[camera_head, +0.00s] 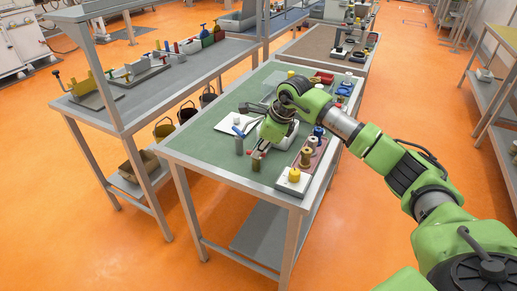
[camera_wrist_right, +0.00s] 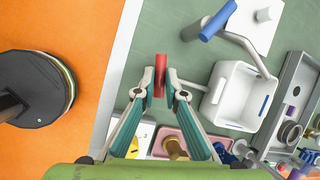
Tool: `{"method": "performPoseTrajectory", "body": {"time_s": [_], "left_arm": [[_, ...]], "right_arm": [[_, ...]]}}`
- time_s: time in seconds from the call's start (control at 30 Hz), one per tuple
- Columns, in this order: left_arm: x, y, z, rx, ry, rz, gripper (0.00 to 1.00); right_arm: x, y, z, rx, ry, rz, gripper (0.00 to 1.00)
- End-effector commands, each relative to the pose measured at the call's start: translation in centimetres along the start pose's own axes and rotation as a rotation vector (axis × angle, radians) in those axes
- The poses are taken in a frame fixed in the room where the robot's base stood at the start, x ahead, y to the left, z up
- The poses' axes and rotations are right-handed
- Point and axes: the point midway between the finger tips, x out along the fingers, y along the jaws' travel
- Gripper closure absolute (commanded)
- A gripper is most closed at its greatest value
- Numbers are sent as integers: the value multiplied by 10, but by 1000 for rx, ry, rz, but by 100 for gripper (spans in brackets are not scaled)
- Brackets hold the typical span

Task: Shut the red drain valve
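The red drain valve's handle (camera_head: 265,146) is a short red bar by a grey post (camera_head: 256,161) on the green bench top. In the right wrist view the red handle (camera_wrist_right: 158,76) lies between the two fingertips of my right gripper (camera_wrist_right: 160,80). The fingers sit close along both sides of the bar; I cannot tell whether they press on it. In the head view my right gripper (camera_head: 268,140) reaches down over the handle, and my wrist partly hides the area behind. My left gripper is not in view.
A blue-handled valve (camera_head: 239,129) stands just left of my gripper; its blue handle (camera_wrist_right: 218,20) also shows in the wrist view. A white open box (camera_wrist_right: 213,100) is close beside. A pink tray (camera_head: 315,148) with spools lies to the right. Bare green bench top lies left.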

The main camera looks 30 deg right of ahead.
Motion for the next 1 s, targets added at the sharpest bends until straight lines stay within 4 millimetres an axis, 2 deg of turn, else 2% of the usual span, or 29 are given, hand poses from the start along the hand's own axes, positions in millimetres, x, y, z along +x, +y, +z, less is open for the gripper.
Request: {"method": "performPoseTrajectory", "body": {"time_s": [0.17, 0.53, 0.9, 0.93, 0.97, 1.0], "left_arm": [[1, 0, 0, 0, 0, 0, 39], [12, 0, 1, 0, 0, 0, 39], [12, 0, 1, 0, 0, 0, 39], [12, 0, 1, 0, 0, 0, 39], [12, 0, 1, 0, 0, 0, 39], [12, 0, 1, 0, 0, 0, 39]], "right_arm": [[0, 0, 0, 14, 4, -6, 100], [0, 2, 2, 212, 46, -89, 100], [-1, 2, 2, 234, 49, -97, 100], [-1, 2, 2, 234, 49, -97, 81], [-1, 2, 2, 234, 49, -97, 74], [-1, 2, 2, 234, 49, -97, 72]]}}
